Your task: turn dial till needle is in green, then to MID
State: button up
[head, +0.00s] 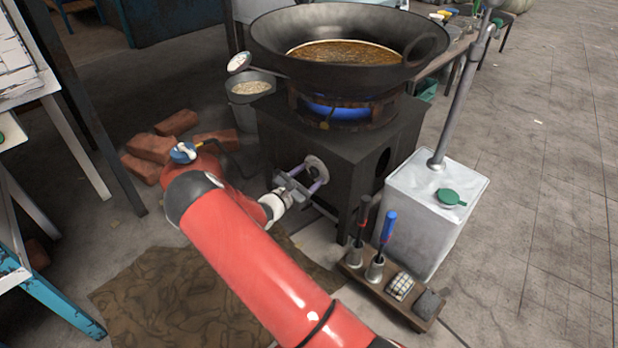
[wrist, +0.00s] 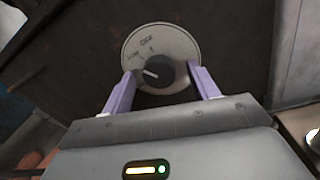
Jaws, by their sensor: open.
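The dial is a dark round knob (wrist: 158,73) on a pale round plate (wrist: 160,42) on the dark stove front, in the wrist view. Its white pointer line points left and slightly up. "OFF" is printed near the top of the plate; other marks are too small to read surely. My gripper (wrist: 162,78) is open, with one purple finger on each side of the knob, apparently apart from it. In the head view my gripper (head: 303,181) reaches the dial plate (head: 317,167). A small white-faced disc (head: 239,62) by the wok may be the gauge; no needle is readable.
A wide wok (head: 345,38) of brown liquid sits over a blue flame (head: 338,107) on the stove (head: 340,150). A white metal box (head: 434,210) and a wooden rack (head: 395,290) with upright tools stand right. Bricks (head: 150,147) lie left.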

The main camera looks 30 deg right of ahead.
jog(key=shift+w+d, duration=0.1)
jog(key=shift+d, duration=0.15)
jog(key=shift+c, duration=0.2)
jog(key=c, duration=1)
jog(key=shift+o, duration=0.2)
jog(key=shift+r+n+p, duration=0.1)
jog(key=shift+n+p, duration=0.2)
jog(key=shift+p, duration=0.1)
jog(key=n+p, duration=0.2)
jog(key=shift+r+n, duration=0.1)
jog(key=shift+n, duration=0.2)
jog(key=shift+n+g+p, duration=0.3)
jog(key=shift+n+p, duration=1)
jog(key=shift+n, duration=0.8)
